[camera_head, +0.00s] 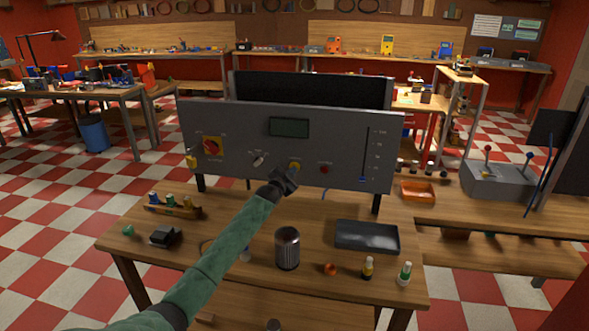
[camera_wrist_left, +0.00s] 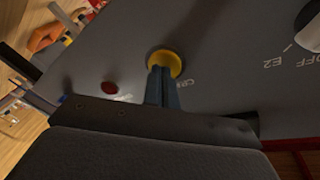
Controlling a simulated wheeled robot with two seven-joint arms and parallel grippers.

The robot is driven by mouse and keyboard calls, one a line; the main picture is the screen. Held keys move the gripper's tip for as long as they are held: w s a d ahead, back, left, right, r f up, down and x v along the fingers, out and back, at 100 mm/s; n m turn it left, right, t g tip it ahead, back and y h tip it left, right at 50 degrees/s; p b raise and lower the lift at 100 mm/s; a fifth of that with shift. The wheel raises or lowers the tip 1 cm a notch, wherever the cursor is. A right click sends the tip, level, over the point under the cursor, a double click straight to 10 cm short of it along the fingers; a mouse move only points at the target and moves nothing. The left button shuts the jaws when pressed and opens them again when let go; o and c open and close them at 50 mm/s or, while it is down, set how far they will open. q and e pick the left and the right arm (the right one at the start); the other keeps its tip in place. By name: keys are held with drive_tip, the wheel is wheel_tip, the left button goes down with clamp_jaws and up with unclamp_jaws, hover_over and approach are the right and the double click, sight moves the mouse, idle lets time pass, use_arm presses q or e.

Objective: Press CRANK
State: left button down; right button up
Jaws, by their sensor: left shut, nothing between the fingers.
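The grey control panel (camera_head: 350,130) stands upright on the wooden table. A round yellow button (camera_head: 294,165) sits low in its middle. In the left wrist view the yellow button (camera_wrist_left: 165,60) has a partly covered label starting with "CR" beside it. My left gripper (camera_head: 290,175) is shut and empty, its fingertips at the yellow button. In the left wrist view the closed fingers (camera_wrist_left: 163,85) overlap the button's near edge; I cannot tell whether they touch it or whether it is pushed in. My right gripper is in neither view.
A red button (camera_head: 324,169) is right of the yellow one, a switch knob (camera_head: 258,160) left. A slider (camera_head: 362,178) and a red-yellow rotary switch (camera_head: 212,146) flank them. A dark tray (camera_head: 367,248), a metal canister (camera_head: 287,249) and small bottles stand on the table.

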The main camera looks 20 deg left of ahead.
use_arm(q)
drive_tip(key=shift+s, duration=0.1)
drive_tip(key=s+d+p, duration=0.1)
drive_tip(key=s+p, duration=0.2)
drive_tip(key=s, duration=0.3)
drive_tip(key=shift+s+d+p, duration=0.3)
drive_tip(key=shift+d+p, duration=0.05)
idle(0.9)
